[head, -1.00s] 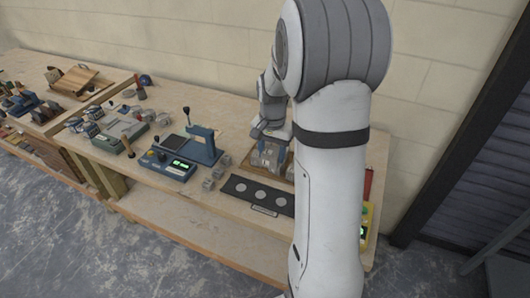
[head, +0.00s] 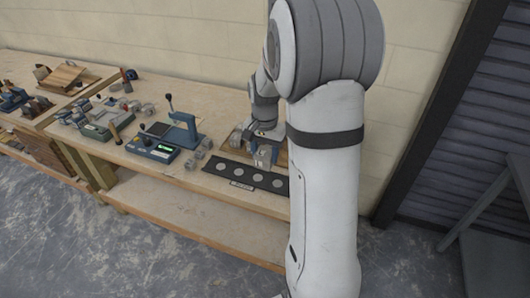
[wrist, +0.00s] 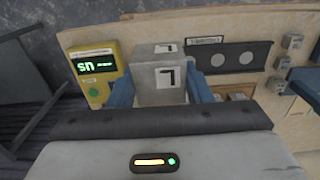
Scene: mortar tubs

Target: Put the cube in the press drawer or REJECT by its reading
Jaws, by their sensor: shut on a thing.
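My gripper (wrist: 160,92) is shut on a grey cube (wrist: 150,88), with a blue finger on each side. The cube has white labels with a dark mark like a 7 or 1. In the head view, my gripper (head: 265,140) and the cube (head: 263,156) are at the back edge of the black strip; any gap below is unclear. A yellow meter (wrist: 97,68) is left of the cube in the wrist view, its green display showing "Sn" and dashes. I cannot identify a press drawer or REJECT place with certainty.
The black strip (head: 240,175) bears several pale discs. My arm hides the bench's right part.

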